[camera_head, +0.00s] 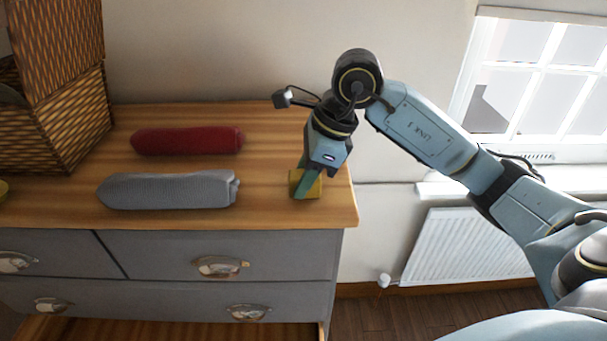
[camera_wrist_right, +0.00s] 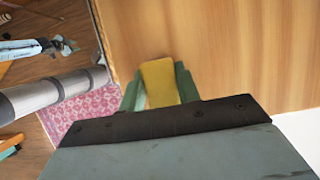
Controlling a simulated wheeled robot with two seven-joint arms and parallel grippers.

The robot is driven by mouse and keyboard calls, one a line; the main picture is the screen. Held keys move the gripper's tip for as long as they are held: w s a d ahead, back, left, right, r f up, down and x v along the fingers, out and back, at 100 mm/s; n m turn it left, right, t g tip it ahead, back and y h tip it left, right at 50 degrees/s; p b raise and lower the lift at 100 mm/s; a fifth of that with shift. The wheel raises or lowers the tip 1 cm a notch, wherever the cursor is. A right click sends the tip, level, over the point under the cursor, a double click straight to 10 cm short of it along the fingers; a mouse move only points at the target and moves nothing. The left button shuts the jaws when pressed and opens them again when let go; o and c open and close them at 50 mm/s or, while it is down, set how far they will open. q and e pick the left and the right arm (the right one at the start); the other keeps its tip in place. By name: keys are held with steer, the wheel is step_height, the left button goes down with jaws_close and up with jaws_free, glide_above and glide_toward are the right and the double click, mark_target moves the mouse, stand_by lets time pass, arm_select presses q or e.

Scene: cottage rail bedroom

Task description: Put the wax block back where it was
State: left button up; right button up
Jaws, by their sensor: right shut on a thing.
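The yellow wax block (camera_head: 317,187) is at the right end of the dresser top, near its front right corner. My right gripper (camera_head: 306,185) points down and is shut on it. In the right wrist view the wax block (camera_wrist_right: 159,83) sits between the two green fingers of my right gripper (camera_wrist_right: 160,92). I cannot tell whether the block touches the wood or is just above it. My left gripper is not in view.
The wooden dresser top (camera_head: 270,205) also bears a dark red roll (camera_head: 187,141) and a grey roll (camera_head: 168,190). A wicker basket (camera_head: 60,120) with its lid up stands at the left. A radiator (camera_head: 465,247) and window (camera_head: 545,75) are at the right.

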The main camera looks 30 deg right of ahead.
steer(key=o, duration=0.9)
steer(key=v, duration=1.2)
steer(key=shift+a+r+b, duration=0.1)
steer(key=shift+r+b, duration=0.05)
steer(key=shift+b, duration=0.2)
